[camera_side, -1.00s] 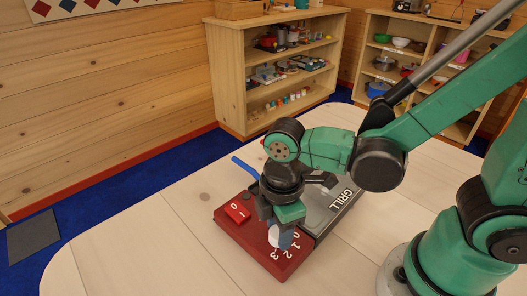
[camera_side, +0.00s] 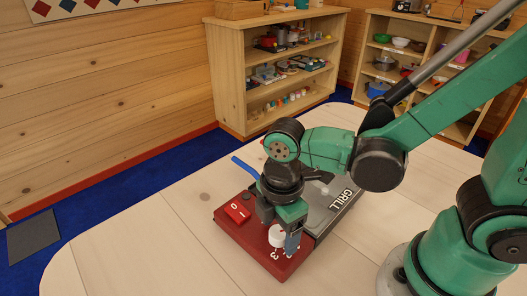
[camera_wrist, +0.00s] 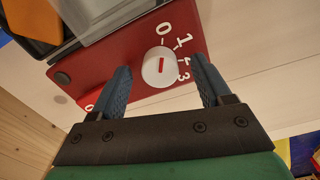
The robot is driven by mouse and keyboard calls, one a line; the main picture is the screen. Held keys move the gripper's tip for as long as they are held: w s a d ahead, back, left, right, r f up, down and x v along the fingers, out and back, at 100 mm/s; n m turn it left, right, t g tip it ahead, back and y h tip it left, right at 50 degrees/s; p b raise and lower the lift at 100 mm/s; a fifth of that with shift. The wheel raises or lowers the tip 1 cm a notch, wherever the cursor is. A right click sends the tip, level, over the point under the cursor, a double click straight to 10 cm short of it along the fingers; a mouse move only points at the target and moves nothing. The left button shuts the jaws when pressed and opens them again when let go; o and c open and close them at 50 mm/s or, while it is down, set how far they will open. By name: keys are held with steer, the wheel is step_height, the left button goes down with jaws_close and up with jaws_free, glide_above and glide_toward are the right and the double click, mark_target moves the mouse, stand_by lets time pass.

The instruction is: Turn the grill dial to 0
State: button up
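The grill dial (camera_side: 276,237) is a round white knob on the grill's red front panel (camera_side: 240,236). In the wrist view the dial (camera_wrist: 152,76) has a short red mark on its face. The numbers 0, 1, 2 and 3 curve around one side of it. I cannot tell for sure which number the mark points at. My gripper (camera_side: 278,229) is over the panel, pointing down. In the wrist view the open fingers of my gripper (camera_wrist: 160,68) are on either side of the dial, with gaps between. In the side view the gripper hides most of the numbers.
A red switch (camera_side: 237,212) sits on the same panel, left of the dial. The grill's grey lid (camera_side: 333,205) with a GRILL label lies behind. A blue handle (camera_side: 245,166) sticks up beside my gripper. The pale table (camera_side: 150,250) is clear on the left.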

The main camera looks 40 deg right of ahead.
mark_target(279, 232)
stand_by(0.3)
steer(key=shift+r, duration=2.8)
steer(key=shift+w+d+r+m+t, duration=0.1)
steer(key=shift+w+d+m+t, duration=0.1)
steer(key=shift+d+m+t, duration=0.3)
steer(key=w+d+r+m+t, duration=0.3)
steer(key=d+m+t, duration=0.3)
steer(key=m, duration=0.8)
steer(key=shift+w+d+r+m, duration=0.15)
steer(key=shift+w+d+m, duration=0.2)
steer(key=shift+d, duration=1.3)
